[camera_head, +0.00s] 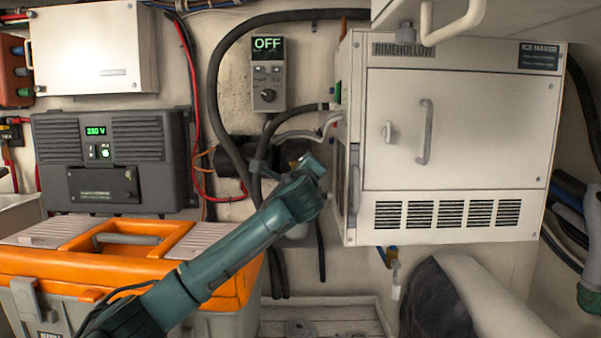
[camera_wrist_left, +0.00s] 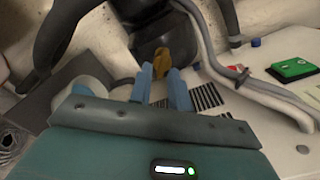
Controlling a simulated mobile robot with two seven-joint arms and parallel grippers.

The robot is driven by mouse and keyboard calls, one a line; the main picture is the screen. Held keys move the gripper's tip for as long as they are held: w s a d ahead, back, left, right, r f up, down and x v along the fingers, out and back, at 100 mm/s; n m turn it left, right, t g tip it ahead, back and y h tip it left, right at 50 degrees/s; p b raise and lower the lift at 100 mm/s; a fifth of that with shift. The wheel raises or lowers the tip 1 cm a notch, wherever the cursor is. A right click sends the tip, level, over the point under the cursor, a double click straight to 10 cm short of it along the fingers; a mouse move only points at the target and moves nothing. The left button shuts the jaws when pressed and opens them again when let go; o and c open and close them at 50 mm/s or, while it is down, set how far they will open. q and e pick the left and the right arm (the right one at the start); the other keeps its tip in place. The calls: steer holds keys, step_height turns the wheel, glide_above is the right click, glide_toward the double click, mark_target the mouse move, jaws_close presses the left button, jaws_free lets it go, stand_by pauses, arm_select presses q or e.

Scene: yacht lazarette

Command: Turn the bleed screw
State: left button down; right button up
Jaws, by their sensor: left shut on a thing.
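The bleed screw appears to be the small brass-coloured piece (camera_wrist_left: 161,62) in front of a dark housing (camera_wrist_left: 172,24) in the left wrist view. The two blue fingers of my left gripper (camera_wrist_left: 161,78) are shut on this brass piece, one on each side. In the head view my left arm reaches up from the bottom left, and the left gripper (camera_head: 305,163) is beside the ice maker's left wall. A brassy spot (camera_head: 293,164) shows there, but the fingers are mostly hidden. The screw's turn angle cannot be told. My right gripper is not in view.
The ice maker (camera_head: 461,130) stands close on the right, with grey hoses (camera_head: 292,135) running to it. A control box (camera_head: 267,75) reads OFF. A dark inverter (camera_head: 110,155) and an orange-topped toolbox (camera_head: 112,272) are at left. Black hoses (camera_head: 215,90) hang around the gripper.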

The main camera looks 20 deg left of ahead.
arm_select(q)
steer(key=shift+s+a+f+m, duration=0.1)
steer(key=shift+a+m, duration=0.05)
steer(key=shift+m, duration=1.55)
steer(key=shift+a+f+m, duration=0.15)
steer(key=shift+m, duration=1.55)
steer(key=shift+s+a+f+m, duration=0.1)
steer(key=shift+a+m, duration=0.05)
steer(key=shift+m, duration=1.55)
steer(key=c, duration=1.3)
jaws_free()
steer(key=shift+c, duration=0.2)
steer(key=shift+r, duration=0.1)
